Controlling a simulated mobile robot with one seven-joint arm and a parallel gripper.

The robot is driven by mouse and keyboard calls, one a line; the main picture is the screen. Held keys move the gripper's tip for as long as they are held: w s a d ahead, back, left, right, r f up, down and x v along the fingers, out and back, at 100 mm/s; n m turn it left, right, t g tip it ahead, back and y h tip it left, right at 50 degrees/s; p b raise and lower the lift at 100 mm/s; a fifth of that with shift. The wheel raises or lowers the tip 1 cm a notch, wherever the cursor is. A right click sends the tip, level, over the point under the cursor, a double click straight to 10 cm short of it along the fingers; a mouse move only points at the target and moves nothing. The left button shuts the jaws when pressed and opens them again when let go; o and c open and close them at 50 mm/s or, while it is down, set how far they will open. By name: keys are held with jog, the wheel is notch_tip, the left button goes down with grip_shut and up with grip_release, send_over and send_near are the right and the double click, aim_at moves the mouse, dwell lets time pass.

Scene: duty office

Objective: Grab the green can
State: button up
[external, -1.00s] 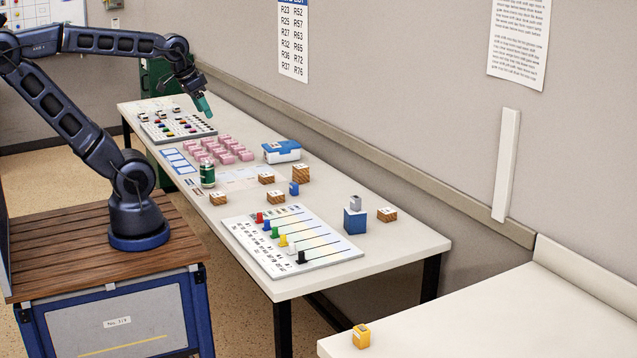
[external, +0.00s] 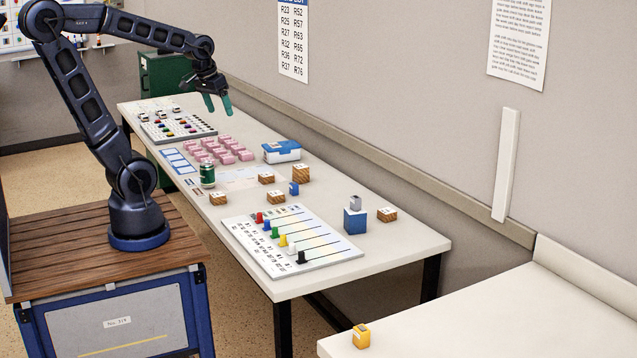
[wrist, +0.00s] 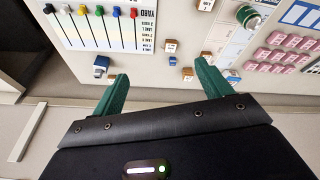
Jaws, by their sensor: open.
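The green can (external: 207,175) stands upright on the white table, beside the pink blocks and near the table's front edge. It also shows in the wrist view (wrist: 248,17), at the top right, beyond the fingers. My gripper (external: 218,106) has green fingers, spread apart with nothing between them. It hangs in the air above the far part of the table, up and to the right of the can in the external view. In the wrist view my gripper (wrist: 160,85) points over the table's wall side, apart from the can.
Several pink blocks (external: 222,153) and a blue-and-white box (external: 282,151) lie near the can. Wooden blocks (external: 218,198) stand close in front. A slider board (external: 290,250) lies at the near end. A wall (external: 400,120) runs along the table's back.

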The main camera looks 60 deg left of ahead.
jog(key=w+a+f+n+g, duration=0.1)
jog(key=w+a+f+n, duration=0.3)
jog(key=a, duration=0.4)
jog(key=n+g, duration=0.3)
jog(key=n, duration=0.5)
send_near(207, 173)
jog(key=a, duration=0.1)
jog(key=w+a, duration=0.1)
jog(key=a, duration=0.1)
jog(key=shift+a+f, duration=0.2)
jog(key=shift+f, duration=0.15)
notch_tip(207, 173, down, 4)
jog(key=shift+f, duration=0.15)
jog(key=shift+s+d+f, duration=0.1)
jog(key=shift+f, duration=1.45)
jog(key=shift+s+d+f, duration=0.1)
jog(key=shift+d+f, duration=0.05)
jog(key=shift+f, duration=1.4)
jog(key=c, duration=1)
jog(key=shift+c, duration=0.2)
